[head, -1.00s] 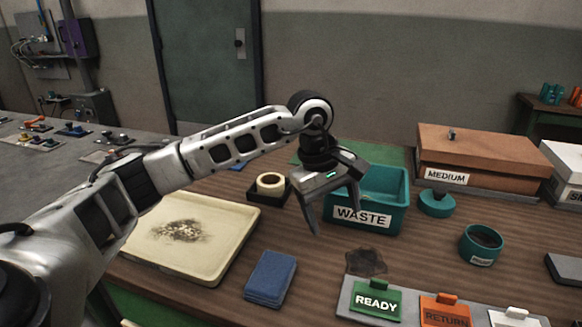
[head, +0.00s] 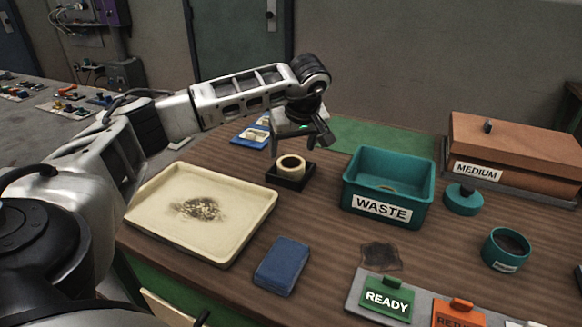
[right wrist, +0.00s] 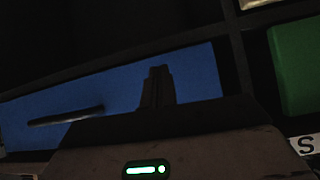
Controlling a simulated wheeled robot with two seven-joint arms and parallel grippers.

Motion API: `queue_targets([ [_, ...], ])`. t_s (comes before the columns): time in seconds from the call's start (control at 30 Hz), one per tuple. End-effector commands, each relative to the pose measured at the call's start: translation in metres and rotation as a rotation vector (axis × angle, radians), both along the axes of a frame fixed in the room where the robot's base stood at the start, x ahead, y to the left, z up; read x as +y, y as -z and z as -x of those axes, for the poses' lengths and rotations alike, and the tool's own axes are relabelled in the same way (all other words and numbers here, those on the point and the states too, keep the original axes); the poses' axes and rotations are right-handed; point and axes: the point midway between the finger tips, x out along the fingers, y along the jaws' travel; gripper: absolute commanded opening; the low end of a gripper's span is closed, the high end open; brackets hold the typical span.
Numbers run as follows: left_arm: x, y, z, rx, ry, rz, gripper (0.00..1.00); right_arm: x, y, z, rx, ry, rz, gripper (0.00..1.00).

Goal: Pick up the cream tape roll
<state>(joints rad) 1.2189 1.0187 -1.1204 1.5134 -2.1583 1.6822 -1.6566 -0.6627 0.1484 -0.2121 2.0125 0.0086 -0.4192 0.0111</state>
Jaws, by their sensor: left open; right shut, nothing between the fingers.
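The cream tape roll (head: 291,166) sits in a small black square holder (head: 290,179) on the wooden table, behind the cream tray and left of the teal bin. My left gripper (head: 299,150) is open and empty, pointing down above and around the back of the roll. Whether a finger touches the roll I cannot tell. My right gripper does not show in the head view. In the dark right wrist view, my right gripper (right wrist: 157,88) is shut with nothing between its fingers, in front of a blue surface.
A cream tray (head: 165,222) with dark debris lies front left. A teal WASTE bin (head: 385,222) stands right of the roll. A blue pad (head: 282,266), a dark stain, a READY tag (head: 387,297), a teal cup (head: 505,249) and a brown MEDIUM box (head: 510,140) are nearby.

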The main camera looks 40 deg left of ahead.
Motion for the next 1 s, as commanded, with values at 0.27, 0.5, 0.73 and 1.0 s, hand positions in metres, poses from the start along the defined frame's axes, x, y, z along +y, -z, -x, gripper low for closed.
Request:
queue_targets([
  [0.27,0.006,0.029,-0.006,0.004,0.001,0.001,0.73,-0.001,-0.009,-0.001,-0.004,0.005,0.0,0.0],
  [0.5,0.013,0.051,-0.01,0.001,0.002,0.001,0.73,0.0,-0.01,-0.004,-0.011,0.011,-0.004,0.0],
  [0.73,0.014,0.052,-0.01,0.0,0.003,0.001,0.67,-0.001,-0.007,-0.004,-0.006,0.012,-0.002,0.0],
  [1.0,0.014,0.051,-0.01,-0.001,0.002,0.002,0.39,-0.001,-0.007,-0.003,-0.003,0.011,-0.001,0.0],
])
